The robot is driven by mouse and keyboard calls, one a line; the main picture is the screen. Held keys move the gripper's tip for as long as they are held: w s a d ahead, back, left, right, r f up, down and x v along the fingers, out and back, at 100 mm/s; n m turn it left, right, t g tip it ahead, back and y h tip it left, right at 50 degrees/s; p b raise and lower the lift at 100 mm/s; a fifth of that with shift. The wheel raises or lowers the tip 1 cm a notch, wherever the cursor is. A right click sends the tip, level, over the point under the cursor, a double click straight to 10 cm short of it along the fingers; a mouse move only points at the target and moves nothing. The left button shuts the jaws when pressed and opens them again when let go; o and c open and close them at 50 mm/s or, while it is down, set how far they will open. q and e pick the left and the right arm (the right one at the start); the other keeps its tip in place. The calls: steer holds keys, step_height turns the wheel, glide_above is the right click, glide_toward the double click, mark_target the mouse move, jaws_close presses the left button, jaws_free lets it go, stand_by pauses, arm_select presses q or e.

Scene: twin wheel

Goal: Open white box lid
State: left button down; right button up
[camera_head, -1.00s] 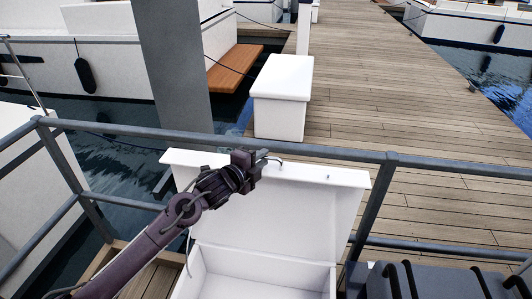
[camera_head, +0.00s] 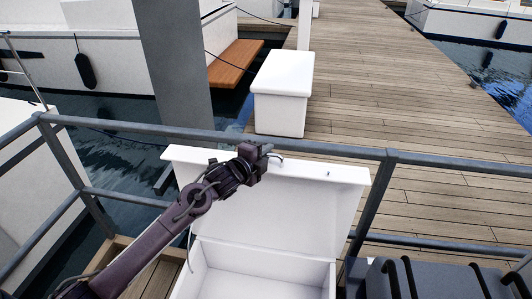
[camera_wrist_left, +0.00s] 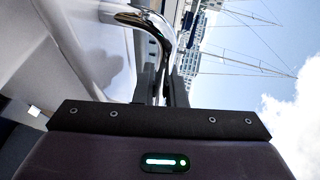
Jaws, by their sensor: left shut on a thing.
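The white box (camera_head: 262,263) stands open at the bottom middle of the head view, and its inside looks empty. Its white lid (camera_head: 300,205) is raised, close to upright, in front of the grey railing. My left gripper (camera_head: 270,156) is at the lid's upper edge, shut on the metal handle. The curved chrome handle (camera_wrist_left: 148,22) shows in the left wrist view, running down between the dark fingers (camera_wrist_left: 163,85). The lid's white surface fills the left of that view. My right gripper is not in view.
A grey metal railing (camera_head: 440,161) runs behind the lid. Beyond it are a wooden dock (camera_head: 400,90), a closed white dock box (camera_head: 281,100), a grey post (camera_head: 172,60) and water. A dark ribbed object (camera_head: 425,278) is at the bottom right.

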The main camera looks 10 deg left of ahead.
arm_select(q)
steer(key=w, duration=0.4)
steer(key=shift+f+g+b, duration=0.2)
steer(key=shift+g+b, duration=0.1)
steer(key=shift+g, duration=0.1)
steer(key=shift+s, duration=0.1)
steer(key=c, duration=1.8)
jaws_free()
steer(key=shift+o, duration=0.2)
steer(key=shift+r, duration=0.1)
